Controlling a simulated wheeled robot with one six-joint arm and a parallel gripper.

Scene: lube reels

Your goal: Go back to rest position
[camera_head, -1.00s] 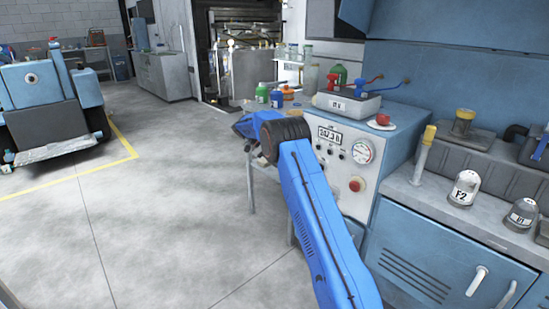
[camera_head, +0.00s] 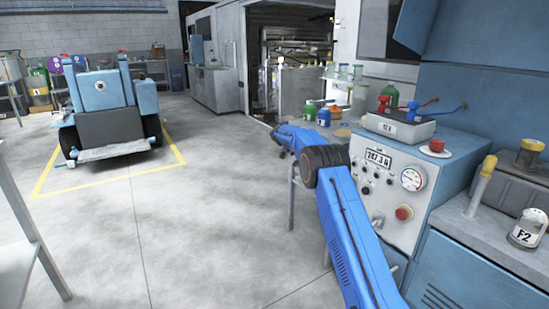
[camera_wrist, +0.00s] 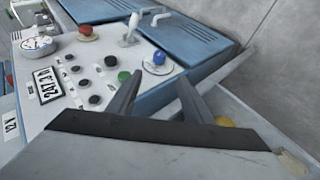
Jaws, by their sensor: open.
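My gripper shows in the wrist view (camera_wrist: 160,98) with its two dark fingers apart and nothing between them. Behind the fingers in that view is the control panel (camera_wrist: 100,75) with its buttons, gauge and number display. In the head view my blue arm reaches forward from the lower right, and its end (camera_head: 279,140) is in front of the grey control panel (camera_head: 385,205), to the left of it. The fingertips are too small to make out in the head view. No object is held.
The blue-grey workbench with a balance box (camera_head: 400,124), red button (camera_head: 404,212) and jars (camera_head: 527,229) stands close on the right. A blue vehicle (camera_head: 112,105) stands inside a yellow floor outline at left. A metal frame (camera_head: 30,225) is near left. The middle floor is clear.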

